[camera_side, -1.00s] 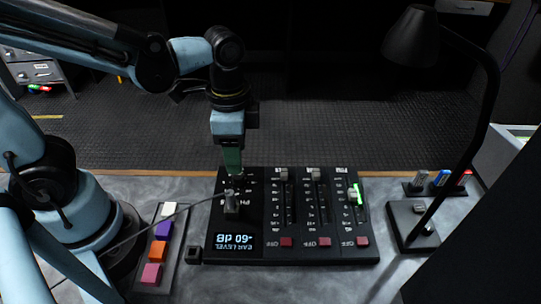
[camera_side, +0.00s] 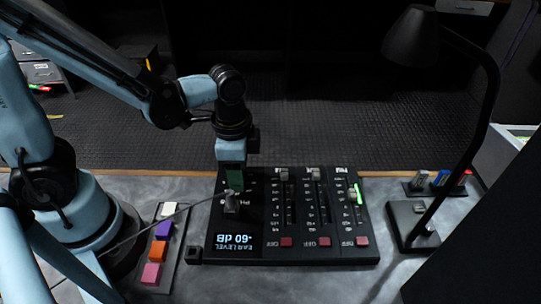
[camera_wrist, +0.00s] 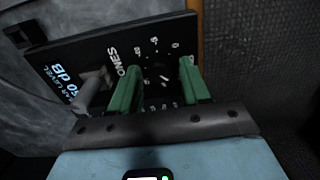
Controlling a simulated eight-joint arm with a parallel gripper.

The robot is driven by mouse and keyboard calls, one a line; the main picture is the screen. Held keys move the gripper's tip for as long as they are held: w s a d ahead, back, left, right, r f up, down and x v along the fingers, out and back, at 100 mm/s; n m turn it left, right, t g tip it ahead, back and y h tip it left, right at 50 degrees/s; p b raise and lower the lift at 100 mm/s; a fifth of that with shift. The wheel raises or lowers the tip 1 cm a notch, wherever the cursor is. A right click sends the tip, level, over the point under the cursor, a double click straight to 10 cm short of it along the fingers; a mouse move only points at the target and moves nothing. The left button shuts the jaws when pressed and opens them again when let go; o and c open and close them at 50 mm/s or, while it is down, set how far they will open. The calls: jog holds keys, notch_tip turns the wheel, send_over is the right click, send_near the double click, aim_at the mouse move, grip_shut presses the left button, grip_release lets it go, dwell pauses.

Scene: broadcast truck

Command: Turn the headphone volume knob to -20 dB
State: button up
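The black mixer panel (camera_side: 300,255) lies on the grey desk. Its lit display (camera_side: 234,240) appears upside down in the side view and seems to read -60 dB. A grey plug (camera_side: 231,205) with a thin cable stands beside the display. My gripper (camera_side: 236,188) points down over the panel's far left part, just beyond the plug. In the wrist view its green fingers (camera_wrist: 158,68) are apart, with white scale marks (camera_wrist: 154,42) between and ahead of them. The headphone knob is dark there and hard to make out; I cannot tell whether the fingers touch it.
Several faders with red OFF buttons (camera_side: 325,242) fill the panel's right part. A strip of coloured buttons (camera_side: 158,250) lies to the left. A desk lamp (camera_side: 412,38) and a marker holder (camera_side: 438,187) stand to the right. The cable runs left across the desk.

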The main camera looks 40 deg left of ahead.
grip_shut()
jog(key=shift+m, duration=0.3)
jog(key=m, duration=0.3)
jog(key=shift+m, duration=0.4)
jog(key=m, duration=0.4)
jog(key=shift+m, duration=0.3)
jog(key=m, duration=0.8)
jog(key=shift+m, duration=0.3)
